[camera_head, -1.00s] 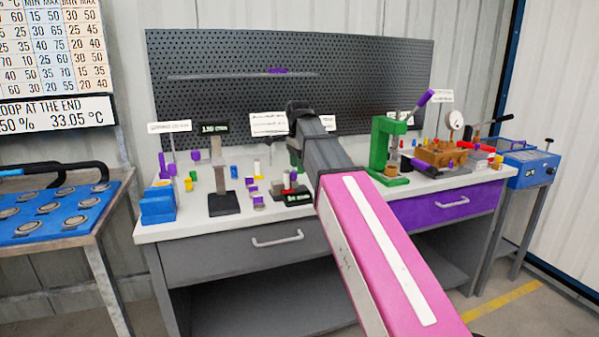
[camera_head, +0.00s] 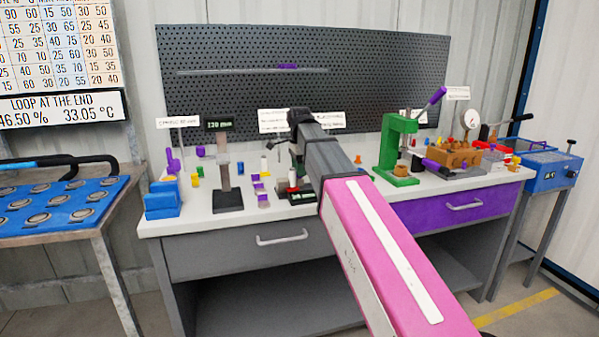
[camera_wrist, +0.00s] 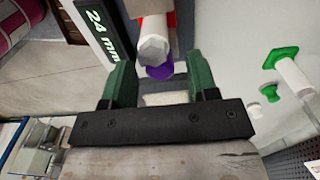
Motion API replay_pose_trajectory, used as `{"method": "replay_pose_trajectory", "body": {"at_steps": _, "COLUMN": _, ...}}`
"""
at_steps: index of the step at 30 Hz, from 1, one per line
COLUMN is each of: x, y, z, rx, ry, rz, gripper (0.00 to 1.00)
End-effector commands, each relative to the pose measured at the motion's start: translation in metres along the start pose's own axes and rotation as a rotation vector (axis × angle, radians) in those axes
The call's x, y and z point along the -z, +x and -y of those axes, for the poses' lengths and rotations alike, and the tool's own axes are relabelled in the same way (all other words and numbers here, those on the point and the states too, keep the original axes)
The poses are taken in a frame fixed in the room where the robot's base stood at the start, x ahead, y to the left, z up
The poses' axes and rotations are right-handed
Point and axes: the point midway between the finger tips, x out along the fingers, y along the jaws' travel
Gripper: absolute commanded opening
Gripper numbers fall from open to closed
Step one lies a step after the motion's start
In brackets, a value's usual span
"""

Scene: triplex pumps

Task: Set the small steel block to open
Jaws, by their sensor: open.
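My gripper (camera_wrist: 158,62) is open. Its two green fingers stand either side of a pale cylinder with a hexagonal end (camera_wrist: 153,50); purple and red parts show behind it. I cannot tell whether either finger touches it. A dark display reading "24 mm" (camera_wrist: 97,32) is beside the left finger. In the head view my gripper (camera_head: 297,158) is over the bench's middle, above a low dark device with a green display (camera_head: 302,197). My arm partly hides this spot. I cannot surely pick out the small steel block.
A stand with a dark display (camera_head: 218,125) is left of my gripper, with small coloured pieces between. Blue blocks (camera_head: 163,199) sit at the bench's left end. A green press (camera_head: 396,150) and a brown block with a gauge (camera_head: 455,157) stand to the right.

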Motion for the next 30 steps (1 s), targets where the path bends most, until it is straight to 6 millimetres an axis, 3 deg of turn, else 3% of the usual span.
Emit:
{"method": "replay_pose_trajectory", "body": {"at_steps": 6, "x": 0.000, "y": 0.012, "z": 0.000, "rx": 0.001, "ry": 0.000, "rz": 0.000, "gripper": 0.54}}
{"method": "replay_pose_trajectory", "body": {"at_steps": 14, "x": 0.000, "y": 0.013, "z": 0.000, "rx": 0.001, "ry": 0.000, "rz": 0.000, "gripper": 0.54}}
{"method": "replay_pose_trajectory", "body": {"at_steps": 17, "x": 0.000, "y": 0.013, "z": 0.000, "rx": 0.001, "ry": 0.000, "rz": 0.000, "gripper": 0.28}}
{"method": "replay_pose_trajectory", "body": {"at_steps": 19, "x": 0.000, "y": 0.013, "z": 0.000, "rx": 0.001, "ry": 0.000, "rz": 0.000, "gripper": 0.05}}
{"method": "replay_pose_trajectory", "body": {"at_steps": 20, "x": 0.000, "y": 0.013, "z": 0.000, "rx": 0.001, "ry": 0.000, "rz": 0.000, "gripper": 0.00}}
{"method": "replay_pose_trajectory", "body": {"at_steps": 26, "x": 0.005, "y": 0.013, "z": 0.000, "rx": 0.001, "ry": 0.001, "rz": 0.000, "gripper": 0.00}}
{"method": "replay_pose_trajectory", "body": {"at_steps": 30, "x": 0.021, "y": 0.013, "z": 0.001, "rx": 0.001, "ry": 0.001, "rz": 0.000, "gripper": 0.00}}
